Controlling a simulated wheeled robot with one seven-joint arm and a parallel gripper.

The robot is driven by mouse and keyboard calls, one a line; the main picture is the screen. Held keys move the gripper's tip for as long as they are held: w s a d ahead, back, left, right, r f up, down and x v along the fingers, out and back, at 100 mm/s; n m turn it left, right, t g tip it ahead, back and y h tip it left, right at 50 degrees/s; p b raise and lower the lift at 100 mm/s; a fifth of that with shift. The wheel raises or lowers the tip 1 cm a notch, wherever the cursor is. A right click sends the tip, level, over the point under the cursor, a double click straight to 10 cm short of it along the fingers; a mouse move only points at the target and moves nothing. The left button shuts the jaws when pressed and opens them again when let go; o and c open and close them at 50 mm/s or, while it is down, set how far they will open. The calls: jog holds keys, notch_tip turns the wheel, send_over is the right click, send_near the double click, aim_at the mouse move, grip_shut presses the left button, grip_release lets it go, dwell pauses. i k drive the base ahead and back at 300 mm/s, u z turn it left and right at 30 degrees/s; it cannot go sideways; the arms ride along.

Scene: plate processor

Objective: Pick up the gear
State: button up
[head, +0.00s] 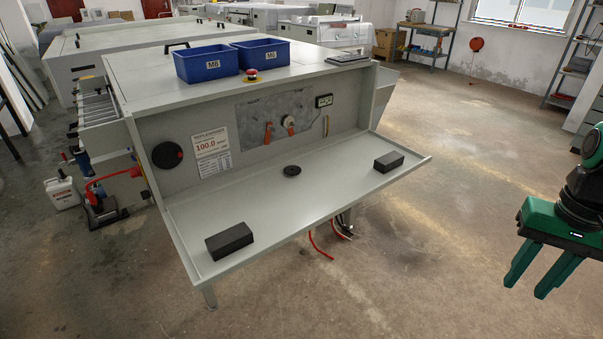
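A small dark round part (292,170), which looks like the gear, lies flat on the machine's grey front shelf (260,205), near the middle and close to the back panel. Its teeth are too small to make out. My gripper (527,288) is at the right edge of the head view, out past the shelf's right end and apart from the gear. Its two green fingers point down with a gap between them, and nothing is held.
Black blocks lie on the shelf at the left (229,241) and right (389,162). The upright panel (350,125) behind carries a black disc (168,155) and red-handled levers (268,132). Blue bins (208,64) stand on top. The floor between shelf and gripper is clear.

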aim_at(291, 171)
jog(key=z, duration=0.05)
jog(key=i, duration=1)
jog(key=u, duration=0.05)
